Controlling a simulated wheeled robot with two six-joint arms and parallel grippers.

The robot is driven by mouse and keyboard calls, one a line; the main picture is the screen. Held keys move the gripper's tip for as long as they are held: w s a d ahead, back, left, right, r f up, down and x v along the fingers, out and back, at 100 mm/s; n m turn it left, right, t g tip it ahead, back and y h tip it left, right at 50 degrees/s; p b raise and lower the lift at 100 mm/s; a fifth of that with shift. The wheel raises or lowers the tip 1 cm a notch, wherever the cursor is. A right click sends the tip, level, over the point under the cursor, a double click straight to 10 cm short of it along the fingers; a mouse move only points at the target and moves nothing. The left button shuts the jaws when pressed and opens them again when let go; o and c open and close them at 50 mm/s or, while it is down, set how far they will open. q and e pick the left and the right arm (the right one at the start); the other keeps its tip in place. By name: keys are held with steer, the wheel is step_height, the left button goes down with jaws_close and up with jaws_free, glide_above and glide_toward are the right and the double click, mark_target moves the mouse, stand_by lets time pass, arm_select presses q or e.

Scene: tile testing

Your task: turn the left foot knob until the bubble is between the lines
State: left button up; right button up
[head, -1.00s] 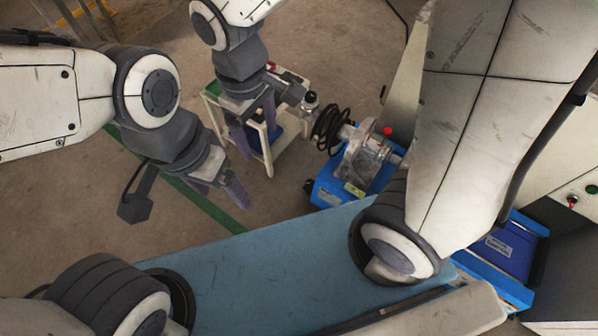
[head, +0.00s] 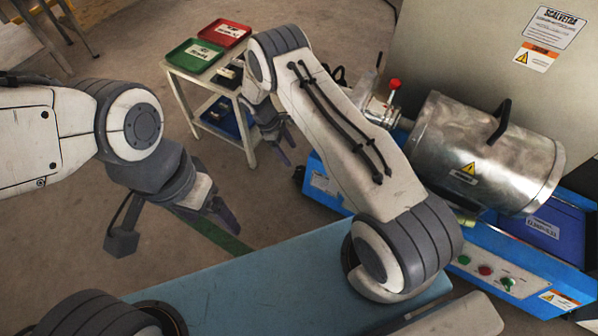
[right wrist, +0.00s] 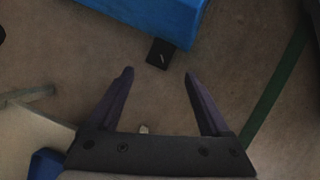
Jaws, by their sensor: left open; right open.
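The blue machine base (head: 330,185) carries a metal drum (head: 490,155). A small black foot knob (head: 299,175) shows at its left end. In the right wrist view the black knob (right wrist: 160,53) with a pale mark sits beside the blue base (right wrist: 150,15), ahead of the gap between my fingers. My right gripper (head: 284,150) is open and empty, left of the base and apart from the knob. It also shows open in the right wrist view (right wrist: 158,74). My left gripper (head: 226,220) is open and empty over the floor. I cannot make out the bubble or its lines.
A small cart (head: 172,68) with a green tray (head: 195,55) and a red tray (head: 225,32) stands behind my right gripper. The panel (head: 490,272) on the base's front has buttons. The floor left of the base is open.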

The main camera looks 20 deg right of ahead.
mark_target(301, 170)
steer(key=b+x, duration=0.4)
steer(key=x, duration=0.5)
steer(key=shift+s+f+b, duration=0.1)
steer(key=shift+f+b, duration=0.15)
steer(key=shift+b, duration=0.15)
